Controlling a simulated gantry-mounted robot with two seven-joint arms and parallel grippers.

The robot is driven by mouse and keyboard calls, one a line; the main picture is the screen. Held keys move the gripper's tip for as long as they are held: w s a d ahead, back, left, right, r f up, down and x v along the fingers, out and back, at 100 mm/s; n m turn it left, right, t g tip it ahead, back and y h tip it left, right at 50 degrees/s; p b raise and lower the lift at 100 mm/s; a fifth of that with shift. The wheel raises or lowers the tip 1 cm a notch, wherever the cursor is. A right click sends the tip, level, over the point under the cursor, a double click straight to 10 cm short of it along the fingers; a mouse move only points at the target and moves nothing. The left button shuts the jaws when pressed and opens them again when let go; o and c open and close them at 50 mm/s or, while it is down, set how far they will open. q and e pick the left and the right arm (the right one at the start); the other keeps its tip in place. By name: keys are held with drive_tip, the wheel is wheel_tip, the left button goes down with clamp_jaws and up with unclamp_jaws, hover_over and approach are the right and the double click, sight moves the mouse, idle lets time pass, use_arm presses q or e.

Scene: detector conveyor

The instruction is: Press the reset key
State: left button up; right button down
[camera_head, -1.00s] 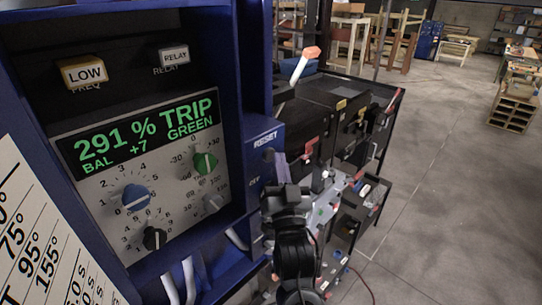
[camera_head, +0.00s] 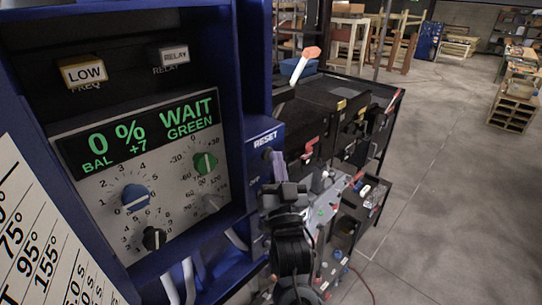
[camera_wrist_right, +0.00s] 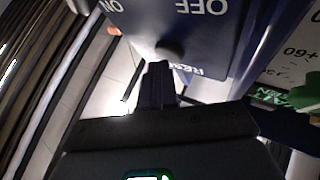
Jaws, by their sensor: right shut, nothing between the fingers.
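The blue side panel with the RESET label (camera_head: 266,139) is right of the display face. In the right wrist view a round dark key (camera_wrist_right: 168,48) sits on this panel beside the upside-down RESET lettering. My right gripper (camera_head: 273,160) is shut and empty, its fingertips at the panel just below the label. In the wrist view the fingertips (camera_wrist_right: 158,68) are right at the key and partly cover it; I cannot tell if they touch. The display (camera_head: 140,132) reads 0 %, WAIT, BAL +7, GREEN. My left gripper is not in view.
The display face has a blue knob (camera_head: 135,197), a green knob (camera_head: 205,162) and a black knob (camera_head: 154,238). LOW (camera_head: 84,72) and RELAY (camera_head: 174,55) keys are above. Dark machinery (camera_head: 330,105) stands right of the panel; open floor lies farther right.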

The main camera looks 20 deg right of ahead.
drive_tip(key=shift+s+d, duration=0.5)
drive_tip(key=shift+s, duration=0.25)
drive_tip(key=shift+s+d+p, duration=0.2)
drive_tip(key=shift+s+d, duration=0.2)
drive_tip(key=shift+s, duration=0.35)
drive_tip(key=shift+s+d+p, duration=0.2)
drive_tip(key=shift+s+d, duration=0.25)
drive_tip(key=shift+s, duration=0.25)
drive_tip(key=shift+s+d+p, duration=0.2)
drive_tip(key=shift+s+d, duration=0.2)
drive_tip(key=shift+s, duration=0.35)
drive_tip(key=shift+f, duration=0.1)
